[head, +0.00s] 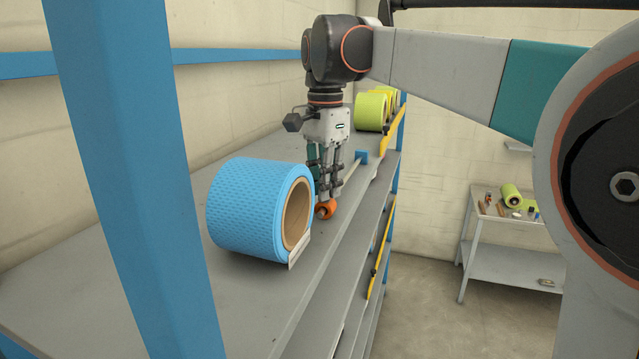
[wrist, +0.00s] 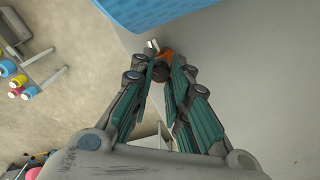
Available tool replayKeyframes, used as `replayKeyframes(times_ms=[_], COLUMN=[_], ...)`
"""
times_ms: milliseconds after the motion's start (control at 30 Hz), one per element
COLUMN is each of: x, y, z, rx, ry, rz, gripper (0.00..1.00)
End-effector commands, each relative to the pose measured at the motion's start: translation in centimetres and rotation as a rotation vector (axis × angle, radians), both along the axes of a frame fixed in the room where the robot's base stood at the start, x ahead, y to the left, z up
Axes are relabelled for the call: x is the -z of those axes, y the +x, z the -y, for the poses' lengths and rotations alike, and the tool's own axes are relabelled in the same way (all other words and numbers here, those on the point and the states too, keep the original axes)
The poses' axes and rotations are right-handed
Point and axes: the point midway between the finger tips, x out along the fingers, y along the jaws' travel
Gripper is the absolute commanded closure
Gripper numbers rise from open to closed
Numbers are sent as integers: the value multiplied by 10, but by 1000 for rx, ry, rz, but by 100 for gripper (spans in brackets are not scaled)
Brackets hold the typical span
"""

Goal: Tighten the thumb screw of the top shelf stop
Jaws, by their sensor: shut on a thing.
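The orange thumb screw (head: 326,209) sits at the front edge of the top shelf (head: 250,290), just right of the blue roll's open end. My gripper (head: 328,193) points down from above, with its fingertips shut on the orange screw. In the wrist view the orange screw (wrist: 166,52) shows between the fingertips (wrist: 162,68), partly hidden by them. A small pale piece (wrist: 153,44) shows beside it. A pale bar with a blue end block (head: 361,157) lies behind my fingers; I cannot tell how it joins the screw.
A large blue textured roll (head: 245,210) lies on the shelf close left of my gripper. Yellow-green rolls (head: 371,112) stand farther back. A blue upright post (head: 135,180) stands in the left foreground. A grey side table (head: 510,262) with small items stands at the right, beyond open floor.

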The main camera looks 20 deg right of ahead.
Motion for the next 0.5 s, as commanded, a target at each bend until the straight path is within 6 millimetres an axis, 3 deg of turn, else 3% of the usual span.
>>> replayKeyframes(times_ms=[500], x=[0], y=[0], z=[0], rx=[42], ry=[0], rz=[0], gripper=[100])
